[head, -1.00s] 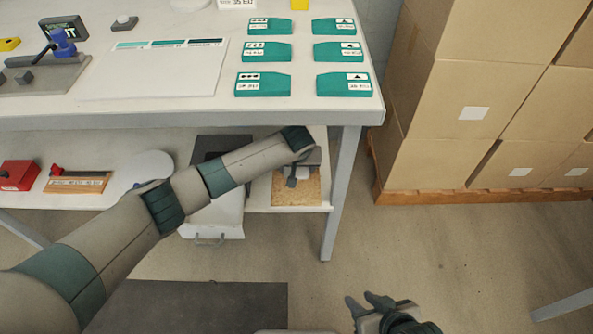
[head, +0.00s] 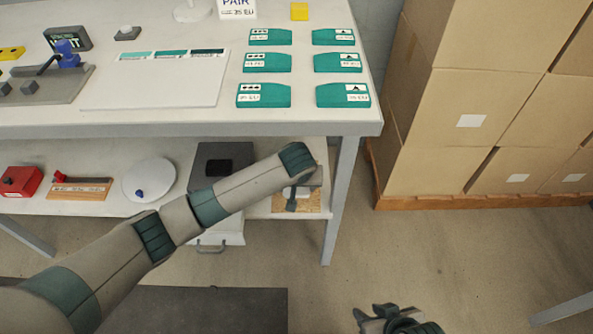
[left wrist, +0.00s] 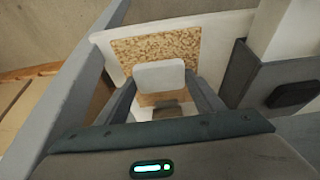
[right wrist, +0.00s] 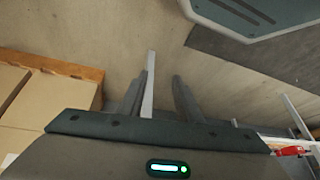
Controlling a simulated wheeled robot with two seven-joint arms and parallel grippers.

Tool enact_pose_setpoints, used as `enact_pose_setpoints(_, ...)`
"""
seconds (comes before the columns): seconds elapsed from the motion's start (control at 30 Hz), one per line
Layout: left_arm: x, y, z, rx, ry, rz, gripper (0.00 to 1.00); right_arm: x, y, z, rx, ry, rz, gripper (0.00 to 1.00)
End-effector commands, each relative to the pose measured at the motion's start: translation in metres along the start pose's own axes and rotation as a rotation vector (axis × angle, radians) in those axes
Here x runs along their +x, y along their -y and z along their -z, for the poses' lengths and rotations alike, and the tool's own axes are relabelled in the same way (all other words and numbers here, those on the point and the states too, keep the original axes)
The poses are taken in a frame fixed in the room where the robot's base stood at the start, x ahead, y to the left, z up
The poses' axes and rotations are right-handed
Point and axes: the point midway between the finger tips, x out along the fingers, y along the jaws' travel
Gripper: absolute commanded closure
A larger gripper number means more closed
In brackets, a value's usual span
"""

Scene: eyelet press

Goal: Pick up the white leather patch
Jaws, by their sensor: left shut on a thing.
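The white leather patch (left wrist: 160,75) shows in the left wrist view as a small pale rounded piece between the two fingertips. My left gripper (left wrist: 158,82) is shut on it, over a speckled cork mat (left wrist: 182,45) on the lower shelf. I cannot tell how far the patch is from the cork. In the head view my left gripper (head: 293,200) reaches under the tabletop and mostly hides the patch. My right gripper (right wrist: 162,78) is open and empty, over the floor; it also shows at the bottom of the head view (head: 370,310).
The tabletop edge (head: 200,130) is above my left arm, and a table leg (head: 341,200) stands just right of the gripper. A dark box (head: 213,153), a white disc (head: 150,180) and a red box (head: 20,181) share the shelf. Cardboard boxes (head: 450,110) stand at the right.

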Motion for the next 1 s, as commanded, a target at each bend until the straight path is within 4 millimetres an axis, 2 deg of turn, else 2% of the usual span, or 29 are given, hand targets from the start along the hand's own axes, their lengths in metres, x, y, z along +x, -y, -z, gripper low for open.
enact_pose_setpoints(0.03,-0.006,0.000,-0.013,0.002,0.002,-0.003,0.60,-0.003,-0.002,-0.001,0.001,0.013,-0.005,0.69)
enact_pose_setpoints(0.2,-0.022,0.000,-0.052,0.001,0.002,-0.003,0.60,-0.003,-0.012,-0.008,0.004,0.058,-0.028,0.69)
enact_pose_setpoints(0.4,-0.036,0.000,-0.085,0.000,0.001,-0.001,0.60,-0.004,-0.018,-0.008,0.004,0.084,-0.042,0.69)
enact_pose_setpoints(0.5,-0.040,0.000,-0.096,0.000,0.001,-0.001,0.60,-0.005,-0.018,-0.008,0.004,0.090,-0.044,0.69)
enact_pose_setpoints(0.7,-0.043,0.001,-0.105,0.000,0.000,0.001,0.60,-0.006,-0.019,-0.012,0.004,0.104,-0.045,0.69)
enact_pose_setpoints(1.0,-0.043,0.000,-0.105,0.000,-0.001,0.001,0.60,-0.006,-0.018,-0.014,0.005,0.106,-0.045,0.69)
